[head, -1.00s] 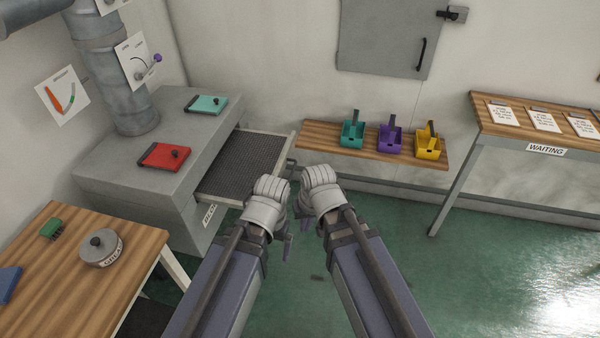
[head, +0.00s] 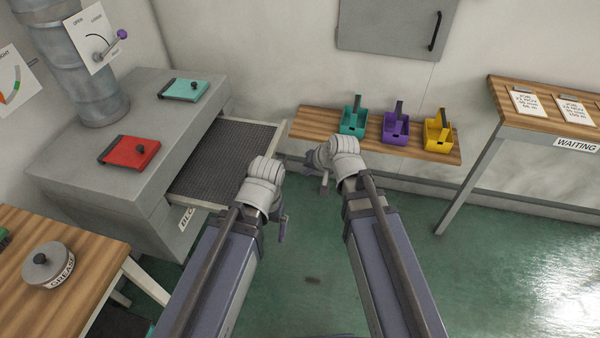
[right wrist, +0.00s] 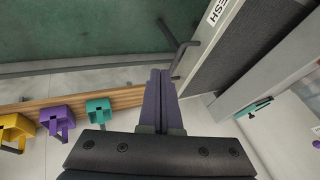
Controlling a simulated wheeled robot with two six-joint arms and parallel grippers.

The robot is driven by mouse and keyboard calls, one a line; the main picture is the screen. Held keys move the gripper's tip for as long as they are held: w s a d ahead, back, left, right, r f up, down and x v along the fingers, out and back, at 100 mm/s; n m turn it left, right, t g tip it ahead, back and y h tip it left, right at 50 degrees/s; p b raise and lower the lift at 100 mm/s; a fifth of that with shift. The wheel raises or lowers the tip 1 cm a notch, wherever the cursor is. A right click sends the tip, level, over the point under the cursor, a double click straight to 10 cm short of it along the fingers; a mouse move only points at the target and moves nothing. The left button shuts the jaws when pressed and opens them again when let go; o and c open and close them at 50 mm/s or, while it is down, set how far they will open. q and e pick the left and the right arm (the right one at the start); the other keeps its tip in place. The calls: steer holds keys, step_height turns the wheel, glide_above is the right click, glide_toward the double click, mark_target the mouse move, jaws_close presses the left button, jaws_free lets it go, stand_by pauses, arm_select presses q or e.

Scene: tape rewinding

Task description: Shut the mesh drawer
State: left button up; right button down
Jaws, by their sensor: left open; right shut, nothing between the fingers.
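The mesh drawer (head: 222,158) stands pulled out from the grey cabinet (head: 105,160), its dark mesh floor showing. My left gripper (head: 282,226) is open, low in front of the drawer's near right corner and partly hiding it. My right gripper (head: 323,183) is shut and empty, to the right of the drawer front. In the right wrist view its closed fingers (right wrist: 158,100) are beside the drawer's dark bar handle (right wrist: 182,48), under the MESH label (right wrist: 218,12). I cannot tell whether they touch.
A wooden shelf (head: 300,128) with teal (head: 354,118), purple (head: 395,128) and yellow (head: 438,132) bins runs along the wall right of the drawer. A wooden table (head: 90,250) with a grease tin (head: 48,263) is at lower left. The green floor (head: 480,270) at right is clear.

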steer(key=w+a+f+b, duration=0.5)
steer(key=a+f+b, duration=0.1)
steer(key=f+b, duration=0.2)
steer(key=shift+w+a+f, duration=0.25)
steer(key=shift+a+f, duration=0.05)
stand_by(0.3)
